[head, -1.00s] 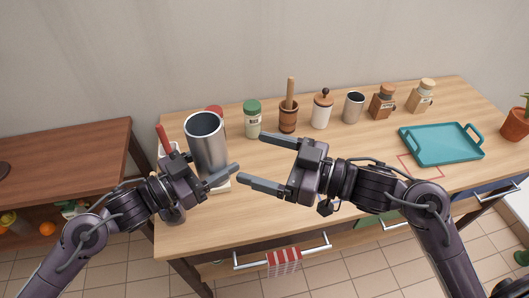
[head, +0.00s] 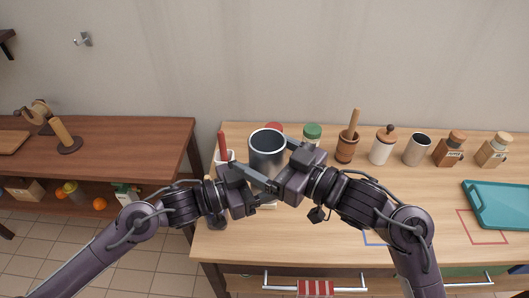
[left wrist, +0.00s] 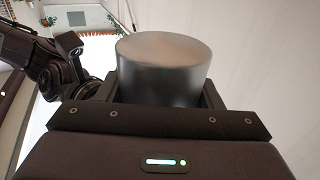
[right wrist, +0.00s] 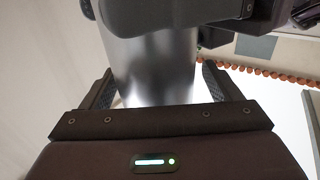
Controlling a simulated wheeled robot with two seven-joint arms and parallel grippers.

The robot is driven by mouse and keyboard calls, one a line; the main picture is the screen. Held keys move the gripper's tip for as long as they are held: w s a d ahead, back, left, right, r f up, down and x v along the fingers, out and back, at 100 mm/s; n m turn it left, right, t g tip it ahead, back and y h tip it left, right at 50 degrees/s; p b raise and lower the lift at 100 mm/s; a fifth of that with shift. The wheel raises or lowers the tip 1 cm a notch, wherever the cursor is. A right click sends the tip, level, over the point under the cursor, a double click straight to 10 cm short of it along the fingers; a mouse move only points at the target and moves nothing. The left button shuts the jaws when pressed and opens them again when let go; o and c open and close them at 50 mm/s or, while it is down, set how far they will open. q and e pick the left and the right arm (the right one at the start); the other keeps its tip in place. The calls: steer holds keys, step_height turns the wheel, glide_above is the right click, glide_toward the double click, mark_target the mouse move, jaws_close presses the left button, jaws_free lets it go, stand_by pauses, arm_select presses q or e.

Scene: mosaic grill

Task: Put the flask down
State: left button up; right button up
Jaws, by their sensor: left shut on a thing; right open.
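The flask is a shiny steel cylinder (head: 267,147), open at the top and roughly upright in the head view. My left gripper (head: 256,177) is shut on its lower part. My right gripper (head: 284,164) is open with its fingers reaching around the flask from the right. In the left wrist view the flask (left wrist: 165,72) sits between the left fingers and shows a closed grey end. In the right wrist view the flask (right wrist: 155,70) is between the spread right fingers, partly covered by the left gripper. Whether the right fingers touch it, I cannot tell.
A teal tray (head: 482,222) lies right. The front middle is clear.

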arm_select(q)
steer(key=shift+r, duration=0.1)
arm_select(e)
steer(key=shift+a, duration=0.1)
steer(key=c, duration=1.1)
arm_select(q)
steer(key=o, duration=0.8)
arm_select(e)
steer(key=shift+c, duration=1.4)
arm_select(q)
steer(key=o, duration=0.5)
steer(key=shift+c, duration=0.2)
